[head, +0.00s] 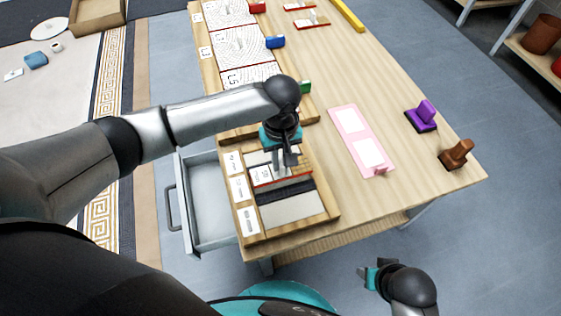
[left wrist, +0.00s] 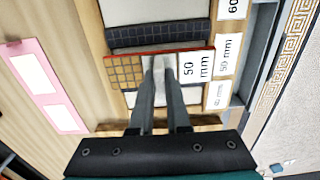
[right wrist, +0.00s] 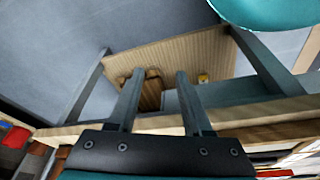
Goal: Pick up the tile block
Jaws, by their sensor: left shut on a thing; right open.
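The tile block (left wrist: 125,72), a flat piece with a red edge, gold-brown tiles and a white "50 mm" label, shows in the left wrist view. My left gripper (left wrist: 160,66) is shut on its middle part. In the head view the tile block (head: 265,177) sits at or just above the wooden tray (head: 330,208); I cannot tell whether it is lifted. My left gripper (head: 283,168) points down onto it and hides part of it. My right gripper (head: 369,277) is open and empty, low beside the table's front edge; its spread fingers show in the right wrist view (right wrist: 155,80).
Size labels (head: 239,189) line the tray's left side. A dark tile strip (head: 288,193) lies beside the block. A pink panel (head: 352,135), a purple holder (head: 421,116) and a brown holder (head: 456,153) stand to the right. An open grey drawer (head: 205,205) juts out at the left.

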